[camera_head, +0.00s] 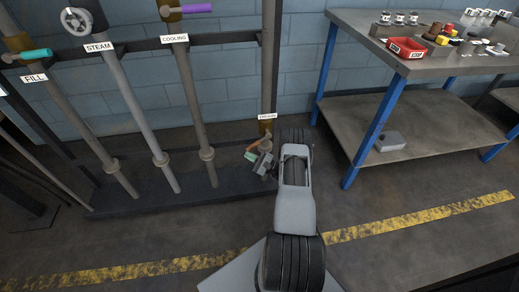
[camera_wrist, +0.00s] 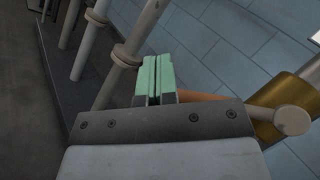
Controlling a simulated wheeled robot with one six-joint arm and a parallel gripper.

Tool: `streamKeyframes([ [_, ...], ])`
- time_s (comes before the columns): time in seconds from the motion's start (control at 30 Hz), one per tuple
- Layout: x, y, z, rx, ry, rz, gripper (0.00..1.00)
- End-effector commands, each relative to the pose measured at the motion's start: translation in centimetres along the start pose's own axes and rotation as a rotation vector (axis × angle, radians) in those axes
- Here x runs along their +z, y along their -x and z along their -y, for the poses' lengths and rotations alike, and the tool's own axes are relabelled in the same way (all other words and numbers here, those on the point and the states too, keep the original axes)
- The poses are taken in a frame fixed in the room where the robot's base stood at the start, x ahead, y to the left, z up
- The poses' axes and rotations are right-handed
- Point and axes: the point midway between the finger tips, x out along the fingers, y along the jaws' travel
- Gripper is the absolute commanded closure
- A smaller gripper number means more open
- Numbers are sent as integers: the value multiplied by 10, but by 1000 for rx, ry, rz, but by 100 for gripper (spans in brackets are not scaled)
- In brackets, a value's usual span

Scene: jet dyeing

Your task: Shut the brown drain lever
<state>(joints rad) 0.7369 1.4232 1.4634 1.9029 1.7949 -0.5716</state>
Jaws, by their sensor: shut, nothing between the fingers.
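The brown drain lever (camera_head: 253,146) is on the valve under the drain label (camera_head: 267,117), low on the rightmost pipe. It slants down and left from the valve. In the wrist view the lever (camera_wrist: 203,97) runs left from its round grey hub (camera_wrist: 292,119), beside a brass valve body (camera_wrist: 290,103). My gripper (camera_head: 250,157) has green fingertips, held close together and empty, right by the lever's free end. In the wrist view the gripper (camera_wrist: 153,78) hides that end. I cannot tell whether they touch.
Pipes labelled fill, steam (camera_head: 99,47) and cooling (camera_head: 174,39) stand to the left, with a teal lever (camera_head: 33,54), a handwheel (camera_head: 76,21) and a purple lever (camera_head: 198,8). A blue-legged workbench (camera_head: 420,65) stands at right. The floor in front is clear, with a yellow stripe.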

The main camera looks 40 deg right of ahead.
Motion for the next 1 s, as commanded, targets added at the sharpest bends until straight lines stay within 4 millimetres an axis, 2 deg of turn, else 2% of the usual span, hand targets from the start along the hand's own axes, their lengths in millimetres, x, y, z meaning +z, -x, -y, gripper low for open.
streamKeyframes([
  [0.03,-14,24,-4,-94,8,-50,100],
  [0.2,-44,88,-17,-340,79,-183,100],
  [0.3,-52,115,-25,-430,114,-241,100],
  [0.4,-56,132,-31,-486,139,-280,100],
  [0.6,-62,142,-35,-525,160,-307,100],
  [1.0,-70,125,-27,-523,159,-306,100],
])
